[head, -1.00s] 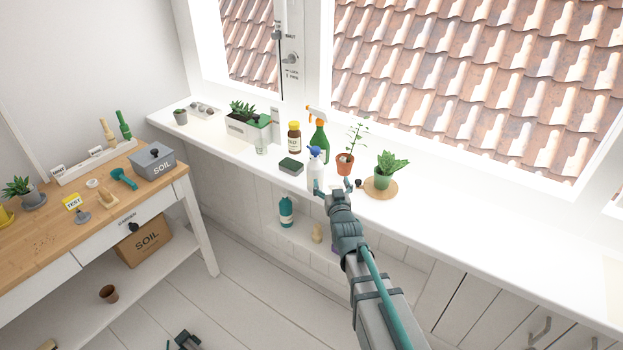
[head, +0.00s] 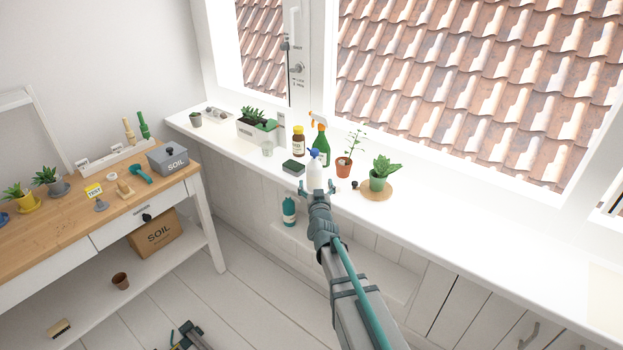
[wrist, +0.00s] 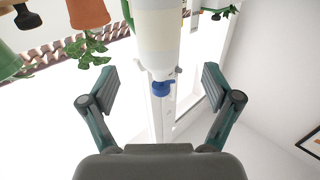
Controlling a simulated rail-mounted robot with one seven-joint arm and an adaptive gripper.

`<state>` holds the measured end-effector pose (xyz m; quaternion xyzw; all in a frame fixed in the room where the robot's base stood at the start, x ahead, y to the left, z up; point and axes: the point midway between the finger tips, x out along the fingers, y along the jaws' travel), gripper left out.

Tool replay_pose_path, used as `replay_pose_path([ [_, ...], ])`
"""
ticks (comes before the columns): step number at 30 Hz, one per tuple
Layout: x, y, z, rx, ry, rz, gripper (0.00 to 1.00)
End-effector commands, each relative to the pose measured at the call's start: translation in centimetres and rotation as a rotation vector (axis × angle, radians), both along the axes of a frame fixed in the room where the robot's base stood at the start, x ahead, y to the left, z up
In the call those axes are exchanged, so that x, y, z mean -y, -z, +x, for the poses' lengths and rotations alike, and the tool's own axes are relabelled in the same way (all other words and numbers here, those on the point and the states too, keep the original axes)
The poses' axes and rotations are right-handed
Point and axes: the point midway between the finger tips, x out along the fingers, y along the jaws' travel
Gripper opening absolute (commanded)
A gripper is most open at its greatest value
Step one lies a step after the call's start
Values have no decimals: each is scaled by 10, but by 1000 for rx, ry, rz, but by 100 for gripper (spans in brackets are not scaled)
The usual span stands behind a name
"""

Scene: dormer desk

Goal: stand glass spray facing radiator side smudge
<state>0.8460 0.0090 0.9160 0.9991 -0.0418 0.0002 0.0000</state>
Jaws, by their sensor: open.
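A white bottle with a blue spray head (head: 315,172) stands upright on the white windowsill. A green bottle with an orange trigger head (head: 320,148) stands just behind it. I cannot tell from labels which is the glass spray. My gripper (head: 316,188) is open and empty, in front of the white bottle, with one finger to each side of it in the picture. In the wrist view the picture is upside down, and the white bottle (wrist: 171,35) lies ahead between the open fingers, with no visible contact. I cannot make out a smudge or a radiator.
A seedling pot (head: 343,168) and a plant (head: 379,180) on a round wooden mat (head: 389,193) are to the right. The sill farther right is clear. A wooden desk (head: 60,225) stands left.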

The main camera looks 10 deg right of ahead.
Motion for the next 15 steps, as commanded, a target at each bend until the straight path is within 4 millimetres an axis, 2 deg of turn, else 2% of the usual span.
replay_pose_path([
  [1,1,-1,12,0,0,-1,88],
  [3,1,-1,22,0,0,-1,88],
  [11,3,0,36,0,0,0,88],
  [15,6,2,54,-1,0,0,88],
])
